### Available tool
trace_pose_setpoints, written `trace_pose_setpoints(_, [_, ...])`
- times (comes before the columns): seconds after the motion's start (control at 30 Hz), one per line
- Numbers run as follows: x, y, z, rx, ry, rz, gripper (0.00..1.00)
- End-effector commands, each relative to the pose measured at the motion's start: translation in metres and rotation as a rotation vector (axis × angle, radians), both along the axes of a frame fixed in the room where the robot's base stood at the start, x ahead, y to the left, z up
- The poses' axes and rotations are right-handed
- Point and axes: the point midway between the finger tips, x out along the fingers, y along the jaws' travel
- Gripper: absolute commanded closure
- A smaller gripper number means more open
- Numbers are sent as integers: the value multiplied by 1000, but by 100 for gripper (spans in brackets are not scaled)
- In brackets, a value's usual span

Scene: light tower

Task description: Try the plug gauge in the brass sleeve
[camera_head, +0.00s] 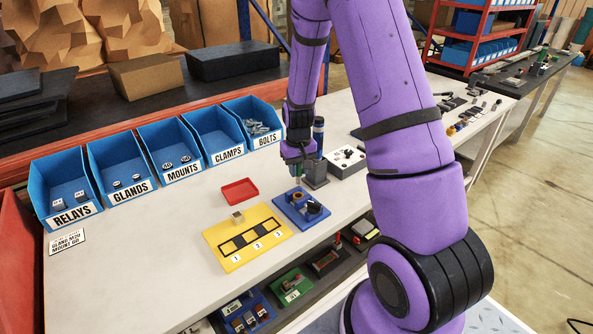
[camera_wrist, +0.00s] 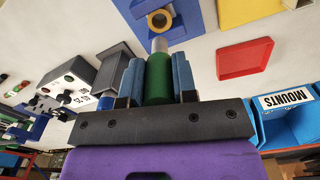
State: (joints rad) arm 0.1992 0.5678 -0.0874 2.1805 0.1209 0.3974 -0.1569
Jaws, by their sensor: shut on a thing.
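My gripper (camera_head: 298,165) is shut on the plug gauge, which has a green handle (camera_wrist: 158,80) and a grey metal end (camera_wrist: 159,46). The fingers are blue-grey pads on either side of the handle in the wrist view. The brass sleeve (camera_wrist: 160,20) is a ring on the blue fixture (camera_wrist: 183,14), just beyond the gauge's tip in the wrist view. In the head view the blue fixture (camera_head: 288,213) sits on the bench below my gripper. The gauge tip appears outside the sleeve; the exact gap between them cannot be told.
A grey block (camera_head: 316,175) and a white box (camera_head: 345,163) stand close behind the fixture. A yellow numbered board (camera_head: 231,262) and a red tray (camera_head: 240,191) lie to its left. Blue labelled bins (camera_head: 122,168) line the back. The bench's front left is clear.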

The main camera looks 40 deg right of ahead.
Motion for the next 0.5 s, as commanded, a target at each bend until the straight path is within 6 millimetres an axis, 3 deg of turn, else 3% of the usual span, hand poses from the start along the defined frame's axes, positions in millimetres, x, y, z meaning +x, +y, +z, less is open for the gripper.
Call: trace_pose_setpoints(0.5, [0, 0, -4, 0, 1, 0, 98])
